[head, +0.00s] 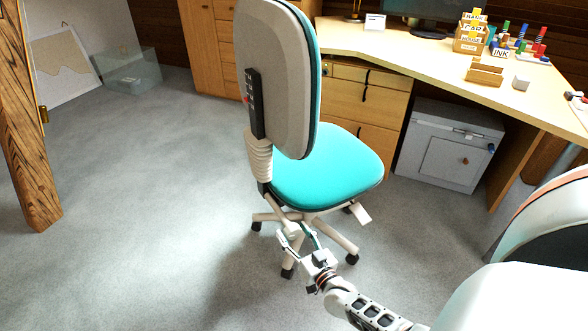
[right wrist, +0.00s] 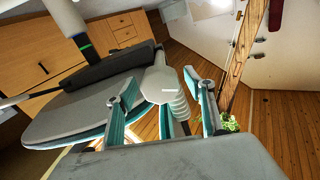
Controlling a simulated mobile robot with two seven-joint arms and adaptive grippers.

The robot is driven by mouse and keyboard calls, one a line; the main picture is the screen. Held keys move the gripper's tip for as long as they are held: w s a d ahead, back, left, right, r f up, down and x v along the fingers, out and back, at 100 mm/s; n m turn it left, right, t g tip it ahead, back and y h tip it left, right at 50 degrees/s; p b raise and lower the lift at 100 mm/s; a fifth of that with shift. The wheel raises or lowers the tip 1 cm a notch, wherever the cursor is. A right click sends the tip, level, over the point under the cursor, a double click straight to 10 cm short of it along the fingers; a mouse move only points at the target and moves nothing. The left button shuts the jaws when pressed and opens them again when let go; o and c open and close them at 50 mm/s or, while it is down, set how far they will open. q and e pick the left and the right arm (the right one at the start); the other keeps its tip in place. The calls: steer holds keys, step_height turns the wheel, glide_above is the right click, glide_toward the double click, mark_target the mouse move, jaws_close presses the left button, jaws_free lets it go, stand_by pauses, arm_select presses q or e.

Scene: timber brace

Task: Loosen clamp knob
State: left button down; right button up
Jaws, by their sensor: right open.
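I cannot make out the clamp knob for certain. My right gripper (head: 300,240) is open and empty, low in front of the chair's base and well away from the post. Its two fingers (right wrist: 162,88) also show apart in the right wrist view. My left gripper is not in view.
A swivel chair with a turquoise seat (head: 325,168) stands mid-room beside my right gripper. Behind it are a desk (head: 400,52) with boxes, drawers (head: 365,98) and a grey cabinet (head: 445,145). A clear box (head: 128,72) lies at back left. The carpet (head: 140,190) between post and chair is free.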

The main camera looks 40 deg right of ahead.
steer(key=shift+s+a, duration=0.1)
steer(key=shift+s, duration=0.4)
steer(key=v, duration=1.1)
